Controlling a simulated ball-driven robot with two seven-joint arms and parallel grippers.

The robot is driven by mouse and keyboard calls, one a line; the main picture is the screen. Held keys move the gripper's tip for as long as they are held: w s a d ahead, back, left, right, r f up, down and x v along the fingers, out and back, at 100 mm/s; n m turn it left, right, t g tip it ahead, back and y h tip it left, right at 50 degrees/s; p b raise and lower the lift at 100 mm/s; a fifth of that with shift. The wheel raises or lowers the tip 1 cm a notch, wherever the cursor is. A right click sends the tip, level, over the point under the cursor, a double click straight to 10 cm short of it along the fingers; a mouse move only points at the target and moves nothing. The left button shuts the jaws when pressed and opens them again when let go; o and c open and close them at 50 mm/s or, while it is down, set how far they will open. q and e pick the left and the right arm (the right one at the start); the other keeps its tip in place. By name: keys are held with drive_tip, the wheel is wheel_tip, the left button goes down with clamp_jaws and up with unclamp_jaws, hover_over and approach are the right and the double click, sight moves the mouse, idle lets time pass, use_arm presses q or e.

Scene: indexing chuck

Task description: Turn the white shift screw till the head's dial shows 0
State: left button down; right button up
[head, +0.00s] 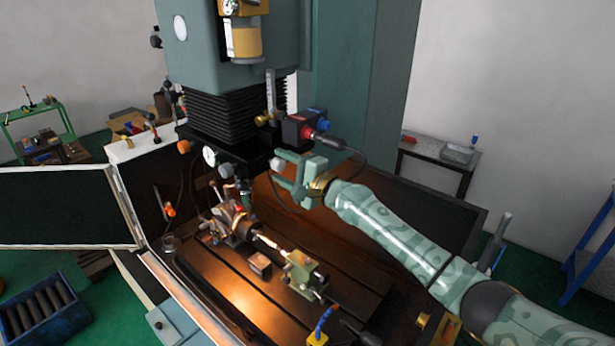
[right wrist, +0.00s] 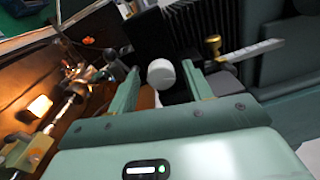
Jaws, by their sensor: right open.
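The white shift screw (head: 278,164) sticks out at the side of the dark machine head, and it shows as a round white knob in the right wrist view (right wrist: 161,73). My right gripper (head: 284,170) is open at the screw. In the right wrist view its two fingers (right wrist: 162,80) stand on either side of the knob with gaps showing, so it does not look gripped. A white-faced round dial (head: 209,156) sits on the head left of the screw; its reading is too small to tell. My left gripper is not in view.
Below the head, the chuck (head: 234,222) and a green tailstock (head: 303,274) stand on the slotted table (head: 225,285). A red-and-blue unit (head: 303,127) with a cable sits just above my right gripper. Black bellows (head: 222,117) rise above the head.

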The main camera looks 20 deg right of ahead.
drive_tip(key=v, duration=1.5)
drive_tip(key=shift+d+p, duration=0.2)
drive_tip(key=shift+p, duration=0.2)
drive_tip(key=shift+s, duration=0.1)
